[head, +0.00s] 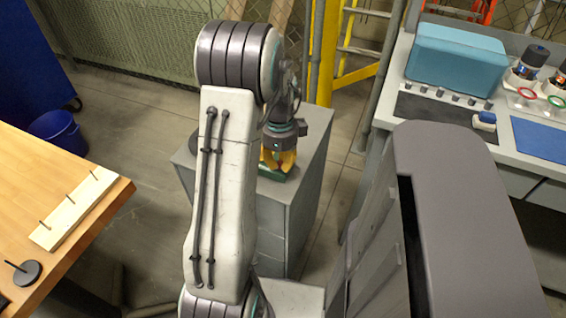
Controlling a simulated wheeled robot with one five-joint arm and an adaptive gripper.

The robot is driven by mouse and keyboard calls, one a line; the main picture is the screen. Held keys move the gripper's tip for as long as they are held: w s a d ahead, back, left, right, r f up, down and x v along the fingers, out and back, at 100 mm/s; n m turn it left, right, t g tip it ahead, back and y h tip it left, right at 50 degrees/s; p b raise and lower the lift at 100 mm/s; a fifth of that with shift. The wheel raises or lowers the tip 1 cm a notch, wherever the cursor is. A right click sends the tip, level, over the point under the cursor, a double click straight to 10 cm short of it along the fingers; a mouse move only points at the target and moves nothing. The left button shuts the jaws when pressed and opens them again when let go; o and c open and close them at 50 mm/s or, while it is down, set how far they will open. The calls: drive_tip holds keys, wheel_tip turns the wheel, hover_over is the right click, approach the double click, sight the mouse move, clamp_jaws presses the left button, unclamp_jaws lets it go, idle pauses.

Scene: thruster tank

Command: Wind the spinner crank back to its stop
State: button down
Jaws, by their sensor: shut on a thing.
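My gripper (278,160), with yellow fingers, points down over a grey cabinet (303,185) in the middle of the head view. Its fingers are shut on a part of the spinner crank, which they and my arm mostly hide. A dark green base (272,174) shows just below the fingertips on the cabinet top. The crank's handle and its stop cannot be made out, so its angle is unclear. A dark round thing (193,143) shows partly behind my arm at the cabinet's left edge.
A wooden table (90,215) with a pegged board (75,208) stands at left, and a blue bucket (58,132) on the floor behind. A grey bench (515,170) with a teal case (455,62) is at right. A yellow post (324,60) rises behind the cabinet.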

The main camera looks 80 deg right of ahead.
drive_tip(key=shift+w+f+m, duration=0.1)
drive_tip(key=shift+w+m, duration=0.2)
drive_tip(key=shift+m, duration=0.7)
drive_tip(key=c, duration=1.2)
unclamp_jaws()
drive_tip(key=shift+d+r, duration=0.1)
drive_tip(key=shift+r, duration=0.1)
wheel_tip(320, 180, up, 12)
drive_tip(key=shift+f, duration=0.15)
